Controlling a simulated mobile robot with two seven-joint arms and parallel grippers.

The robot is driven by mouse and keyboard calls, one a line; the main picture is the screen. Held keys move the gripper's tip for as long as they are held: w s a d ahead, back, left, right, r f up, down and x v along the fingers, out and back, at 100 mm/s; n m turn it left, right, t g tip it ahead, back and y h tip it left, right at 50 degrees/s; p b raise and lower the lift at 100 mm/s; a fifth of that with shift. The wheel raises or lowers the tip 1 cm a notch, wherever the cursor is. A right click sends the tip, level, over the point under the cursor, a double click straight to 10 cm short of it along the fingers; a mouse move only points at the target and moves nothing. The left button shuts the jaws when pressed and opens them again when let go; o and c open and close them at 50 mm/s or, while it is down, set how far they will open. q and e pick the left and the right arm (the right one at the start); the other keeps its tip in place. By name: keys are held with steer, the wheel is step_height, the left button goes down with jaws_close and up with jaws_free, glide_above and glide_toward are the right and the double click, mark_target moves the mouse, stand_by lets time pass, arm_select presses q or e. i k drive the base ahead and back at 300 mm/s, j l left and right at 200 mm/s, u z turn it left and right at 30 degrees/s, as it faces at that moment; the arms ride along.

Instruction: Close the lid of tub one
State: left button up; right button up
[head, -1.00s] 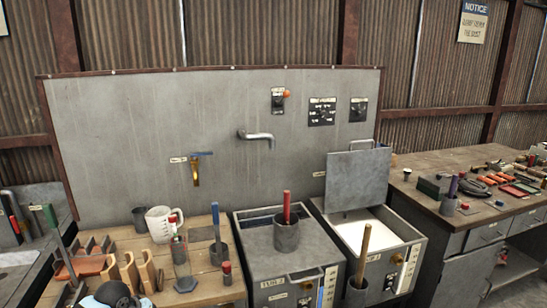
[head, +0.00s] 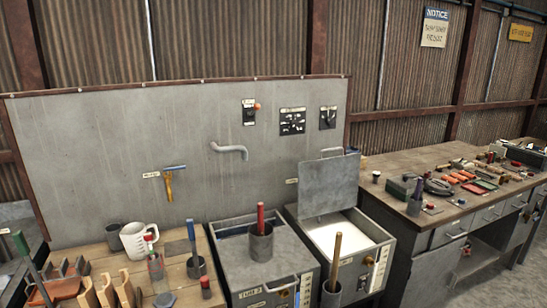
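Two grey metal tubs stand side by side below the wall panel. The right tub (head: 345,261) has its lid (head: 328,187) raised upright at the back, with a handle on its top edge, and white contents (head: 340,234) show inside. The left tub (head: 262,284) has a flat grey lid (head: 285,255) over most of its top; a dark bluish opening (head: 233,230) shows at its back. The labels on the fronts are too small to read surely, so I cannot tell which is tub one. Neither of my grippers is in view.
A grey cup with a red-handled tool (head: 262,245) stands on the left lid. A cup with a wooden handle (head: 331,295) is at the right tub's front. A spout (head: 229,150) juts from the panel. Cluttered benches (head: 180,275) flank the tubs; floor (head: 500,280) shows at right.

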mark_target(326, 186)
steer(key=i+l+u, duration=0.1)
steer(key=u, duration=0.3)
steer(key=i+l+u, duration=0.1)
steer(key=l+u, duration=0.15)
steer(key=u, duration=0.15)
steer(key=i+l+u, duration=0.2)
steer(key=l, duration=0.3)
steer(key=l+u, duration=0.15)
steer(key=l, duration=0.35)
